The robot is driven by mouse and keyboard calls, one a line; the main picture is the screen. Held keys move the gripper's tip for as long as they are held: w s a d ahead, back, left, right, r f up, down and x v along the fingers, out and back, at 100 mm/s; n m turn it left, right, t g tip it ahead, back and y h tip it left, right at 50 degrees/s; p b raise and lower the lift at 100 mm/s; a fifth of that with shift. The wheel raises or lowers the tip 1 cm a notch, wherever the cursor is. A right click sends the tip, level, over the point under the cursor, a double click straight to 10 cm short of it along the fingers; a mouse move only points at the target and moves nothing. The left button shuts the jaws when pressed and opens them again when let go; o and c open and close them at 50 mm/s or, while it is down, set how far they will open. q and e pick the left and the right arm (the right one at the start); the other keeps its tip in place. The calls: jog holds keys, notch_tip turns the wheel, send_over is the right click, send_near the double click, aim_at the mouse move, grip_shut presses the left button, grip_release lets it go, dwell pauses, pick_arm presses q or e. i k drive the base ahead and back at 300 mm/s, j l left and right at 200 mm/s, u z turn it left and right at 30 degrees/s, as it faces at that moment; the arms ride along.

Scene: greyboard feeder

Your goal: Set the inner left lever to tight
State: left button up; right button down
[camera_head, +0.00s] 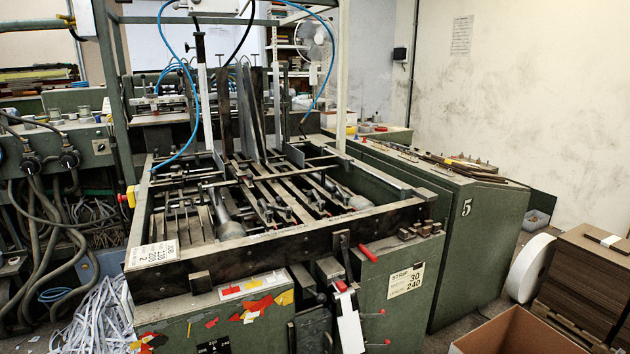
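The green feeder machine (290,243) fills the middle of the view, with a dark front beam and an open bed. Several metal bars (275,185) run front to back in the bed, with small dark clamp or lever fittings (268,212) on them. I cannot tell which fitting is the inner left lever, or whether any is tight or loose. Neither of my grippers is in view.
A red-handled lever (368,253) sticks out at the front. A green cabinet marked 5 (480,240) stands right, with a cardboard box (515,332) before it. Paper strips (100,315) and cables (45,240) crowd the left. Blue hoses (196,100) hang above the bed.

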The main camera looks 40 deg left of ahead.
aim_at(287, 211)
jog(key=u, duration=1.55)
jog(key=i+j, duration=0.2)
jog(key=j, duration=0.2)
jog(key=i+j, duration=0.45)
jog(key=j, duration=0.3)
jog(key=z, duration=1.7)
